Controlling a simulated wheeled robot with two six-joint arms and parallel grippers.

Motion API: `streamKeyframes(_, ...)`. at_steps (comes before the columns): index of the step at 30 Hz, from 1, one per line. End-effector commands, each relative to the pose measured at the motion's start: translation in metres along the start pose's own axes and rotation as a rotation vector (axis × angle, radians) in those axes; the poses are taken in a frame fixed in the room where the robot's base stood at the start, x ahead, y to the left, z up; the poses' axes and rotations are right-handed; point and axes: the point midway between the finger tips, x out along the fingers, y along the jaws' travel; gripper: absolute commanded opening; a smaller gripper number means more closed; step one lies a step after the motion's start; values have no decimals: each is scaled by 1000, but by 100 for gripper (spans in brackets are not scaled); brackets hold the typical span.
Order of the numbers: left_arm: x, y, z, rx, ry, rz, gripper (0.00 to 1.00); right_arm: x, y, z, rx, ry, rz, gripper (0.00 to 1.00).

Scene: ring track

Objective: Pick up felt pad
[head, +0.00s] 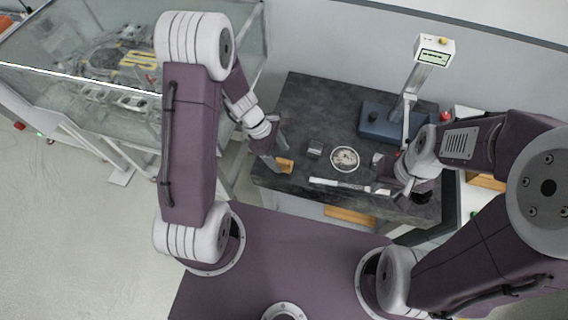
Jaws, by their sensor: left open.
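My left gripper (277,148) is open over the left edge of a dark stone-topped table. A small tan-orange piece (285,165) shows right at its fingertips; I cannot tell whether they touch it. A small dark grey block (315,148) stands on the table just to the right. I cannot tell for sure which of these is the felt pad. My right gripper (385,175) is low over the right part of the table, partly hidden by its own wrist, and its jaws are unclear.
A round patterned dish (344,159) lies mid-table, with a long silver tool (345,185) in front of it. A blue-based instrument (382,124) with a tall post and display (434,57) stands behind. A glass-walled enclosure (60,50) is at the left. The table's back left is clear.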

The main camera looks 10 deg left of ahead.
Motion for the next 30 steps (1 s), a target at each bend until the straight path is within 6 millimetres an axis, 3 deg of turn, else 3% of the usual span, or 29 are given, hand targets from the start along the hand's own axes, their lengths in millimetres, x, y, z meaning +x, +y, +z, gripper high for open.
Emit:
streamKeyframes(3,26,1,-1,0,0,-5,65,5,0,0,0,0,0,36)
streamKeyframes(6,38,2,-1,2,1,-2,65,8,0,1,0,0,0,36)
streamKeyframes(14,41,2,0,1,1,0,65,8,0,1,0,0,0,36)
streamKeyframes(21,40,2,0,1,0,0,0,8,0,1,0,0,0,36)
streamKeyframes(30,37,2,1,2,0,1,0,6,0,1,0,0,0,36)
